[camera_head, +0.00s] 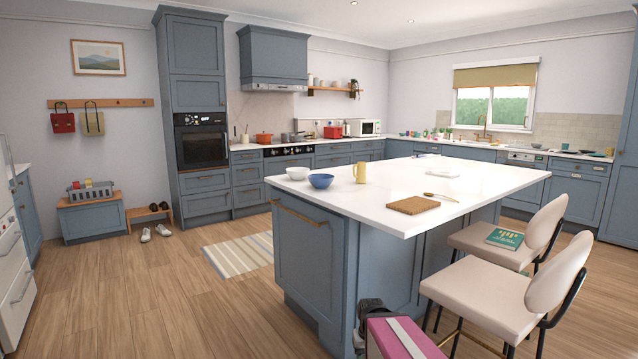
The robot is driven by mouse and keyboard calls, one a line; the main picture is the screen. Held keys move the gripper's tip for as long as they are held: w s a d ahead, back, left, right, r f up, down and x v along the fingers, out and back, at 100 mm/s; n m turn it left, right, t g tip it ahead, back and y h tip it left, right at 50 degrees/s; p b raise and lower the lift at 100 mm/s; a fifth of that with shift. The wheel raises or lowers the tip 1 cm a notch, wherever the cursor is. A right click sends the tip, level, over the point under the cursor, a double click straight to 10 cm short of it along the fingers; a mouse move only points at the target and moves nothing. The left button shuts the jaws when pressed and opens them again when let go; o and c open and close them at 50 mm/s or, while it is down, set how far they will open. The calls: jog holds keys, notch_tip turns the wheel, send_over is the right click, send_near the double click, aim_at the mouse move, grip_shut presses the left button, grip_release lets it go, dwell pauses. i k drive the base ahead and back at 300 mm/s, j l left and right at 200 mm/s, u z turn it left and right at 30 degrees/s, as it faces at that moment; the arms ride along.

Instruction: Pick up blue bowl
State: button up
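The blue bowl (321,181) stands upright on the white top of the kitchen island (350,205), near its left front edge. A white bowl (298,173) is just behind it to the left. A yellow mug (360,173) stands to its right, apart from it. The bowl is in plain view with nothing in front of it.
A wooden board (413,205) and a wooden spoon (441,197) lie farther right on the island. Two pale stools (500,290) stand at its right side. A pink and white object (400,338) is cut off at the bottom edge.

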aim_at(318, 181)
jog(key=i+j, duration=0.4)
jog(key=i+j+z, duration=0.1)
jog(key=i+j, duration=0.3)
jog(key=j, duration=0.2)
jog(key=i+j, duration=0.4)
jog(key=j, duration=0.15)
jog(key=z, duration=0.05)
